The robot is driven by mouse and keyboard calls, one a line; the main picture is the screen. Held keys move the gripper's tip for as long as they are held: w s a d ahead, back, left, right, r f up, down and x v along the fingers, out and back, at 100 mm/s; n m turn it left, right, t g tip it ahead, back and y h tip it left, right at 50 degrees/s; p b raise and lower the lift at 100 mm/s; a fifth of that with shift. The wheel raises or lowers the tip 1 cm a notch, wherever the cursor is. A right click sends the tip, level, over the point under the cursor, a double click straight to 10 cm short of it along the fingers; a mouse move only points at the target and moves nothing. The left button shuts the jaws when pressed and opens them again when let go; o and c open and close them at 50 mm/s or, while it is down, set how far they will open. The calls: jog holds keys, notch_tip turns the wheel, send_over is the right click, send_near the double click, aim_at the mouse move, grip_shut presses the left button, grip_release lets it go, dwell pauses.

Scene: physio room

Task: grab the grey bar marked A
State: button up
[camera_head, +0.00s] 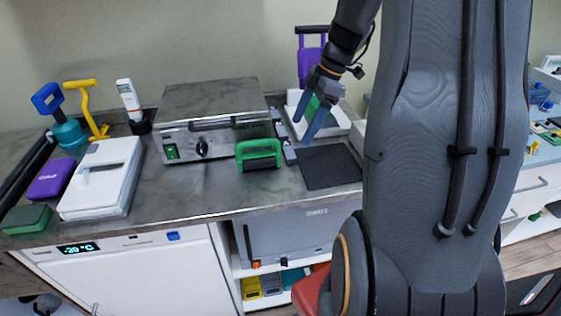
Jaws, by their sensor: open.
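A narrow grey bar (281,130) lies on the dark countertop, just right of the metal box-shaped appliance. A short grey piece (289,155) lies at its near end; I cannot tell whether the two are one thing. No letter A is readable at this size. My gripper (302,131) hangs from above to the right of the grey bar, its two blue-grey fingers apart and pointing down. Nothing is seen between them. I cannot tell how high the fingertips are above the counter. The fingers partly cover a white tray (336,127) behind them.
The metal appliance (210,95) stands left, with a green-handled tool (259,150) in front. A dark mat (328,166) lies right of the bar. A purple-handled thing (311,62) stands behind the tray. A white lidded case (103,180) is far left. My arm hides the counter's right part.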

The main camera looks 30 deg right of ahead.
aim_at(289, 150)
jog(key=shift+w+a+f+n, duration=0.15)
jog(key=shift+f+n, duration=0.15)
jog(key=shift+f, duration=0.1)
jog(key=shift+p+x, duration=0.45)
jog(key=shift+x, duration=0.65)
jog(key=shift+a+p+x, duration=0.2)
jog(key=shift+p+x, duration=0.7)
jog(key=shift+x, duration=1.5)
jog(key=shift+r, duration=0.1)
jog(key=shift+c, duration=0.5)
jog(key=c, duration=0.7)
